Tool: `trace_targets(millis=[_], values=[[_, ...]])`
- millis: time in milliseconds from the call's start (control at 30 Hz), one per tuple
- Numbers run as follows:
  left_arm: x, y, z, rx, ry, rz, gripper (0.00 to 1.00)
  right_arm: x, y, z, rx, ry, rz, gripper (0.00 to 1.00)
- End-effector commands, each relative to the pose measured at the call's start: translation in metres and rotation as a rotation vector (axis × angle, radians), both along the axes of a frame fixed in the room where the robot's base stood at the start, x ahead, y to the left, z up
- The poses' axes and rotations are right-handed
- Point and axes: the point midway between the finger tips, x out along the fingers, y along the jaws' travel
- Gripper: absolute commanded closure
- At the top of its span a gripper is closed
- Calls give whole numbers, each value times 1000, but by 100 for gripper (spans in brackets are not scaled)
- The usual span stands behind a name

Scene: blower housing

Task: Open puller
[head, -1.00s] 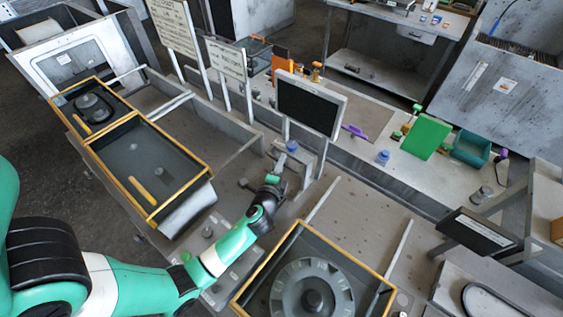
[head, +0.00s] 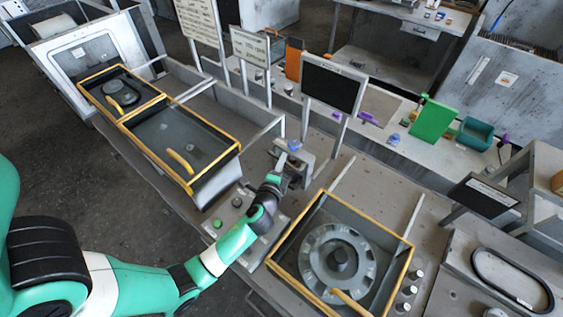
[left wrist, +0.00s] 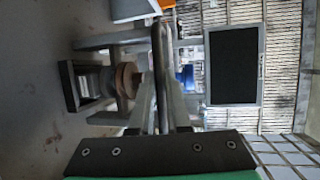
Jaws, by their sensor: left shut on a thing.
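The puller appears to be the small grey fixture (head: 300,170) on the bench, just beyond my left gripper in the head view; a blue knob (head: 294,145) shows at its top. My left gripper (head: 283,163) reaches it from the lower left. In the left wrist view, the left gripper (left wrist: 161,95) is shut on a dark upright bar (left wrist: 158,45), which looks like the puller's handle. A grey frame with a brown round part (left wrist: 127,80) stands just left of the fingers, and a blue part (left wrist: 187,77) shows behind them. My right gripper is not in view.
A yellow-edged case with a round grey housing (head: 340,250) stands close to the right of the arm. A double yellow-edged case (head: 180,145) is to the left. A black screen (head: 333,84) stands behind the fixture. A panel with a green button (head: 217,223) lies below the arm.

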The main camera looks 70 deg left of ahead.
Motion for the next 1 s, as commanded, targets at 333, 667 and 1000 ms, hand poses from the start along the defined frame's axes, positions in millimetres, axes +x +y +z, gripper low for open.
trace_targets(millis=[333, 667, 1000], values=[[-1, 0, -1, -1, 2, 2, 55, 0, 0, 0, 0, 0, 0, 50], [-4, -6, 0, -1, 3, 0, 55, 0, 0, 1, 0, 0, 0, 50], [-49, -63, 13, -1, 3, -5, 55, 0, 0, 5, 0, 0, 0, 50]])
